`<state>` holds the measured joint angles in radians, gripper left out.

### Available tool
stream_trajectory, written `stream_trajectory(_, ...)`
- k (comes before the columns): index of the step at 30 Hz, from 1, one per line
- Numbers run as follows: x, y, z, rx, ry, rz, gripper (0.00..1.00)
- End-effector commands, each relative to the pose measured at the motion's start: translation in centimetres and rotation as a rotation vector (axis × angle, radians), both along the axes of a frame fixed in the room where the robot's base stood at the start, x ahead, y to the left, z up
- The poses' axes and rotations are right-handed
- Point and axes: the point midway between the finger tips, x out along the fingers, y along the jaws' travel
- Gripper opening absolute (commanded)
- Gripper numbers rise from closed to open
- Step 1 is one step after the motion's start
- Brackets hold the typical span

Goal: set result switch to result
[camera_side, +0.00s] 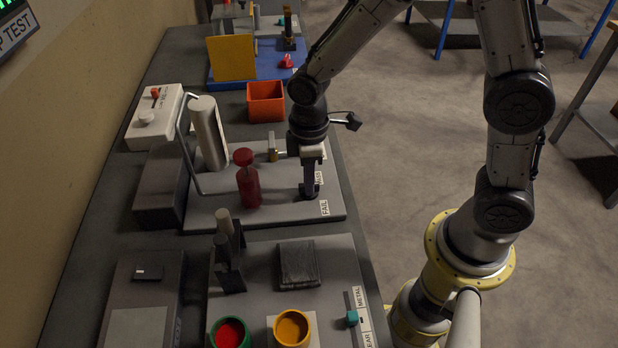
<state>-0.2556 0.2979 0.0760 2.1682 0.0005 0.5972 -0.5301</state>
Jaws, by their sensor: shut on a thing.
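My gripper (311,189) points down at the right edge of the grey test plate (285,212), between two small white labels. The nearer label (324,207) reads FAIL; the farther label (319,178) is partly covered and hard to read. My gripper is shut on the result switch at this edge. The switch is hidden by the fingers, so its exact setting cannot be told.
A red plunger-like cylinder (248,186) and a grey cylinder with a bent rod (209,135) stand left of my gripper. A small brass piece (272,148) and an orange bin (266,101) are behind. A teal slider (352,318) and paint cans (292,329) are in front.

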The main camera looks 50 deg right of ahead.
Motion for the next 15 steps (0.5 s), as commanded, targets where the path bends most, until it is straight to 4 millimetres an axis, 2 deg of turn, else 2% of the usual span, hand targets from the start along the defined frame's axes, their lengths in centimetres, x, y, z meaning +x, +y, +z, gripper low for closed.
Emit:
stream_trajectory(8,0.00,-0.01,0.03,0.000,0.000,-0.012,0.00)
stream_trajectory(15,-0.04,-0.04,0.00,-0.001,0.003,-0.105,0.00)
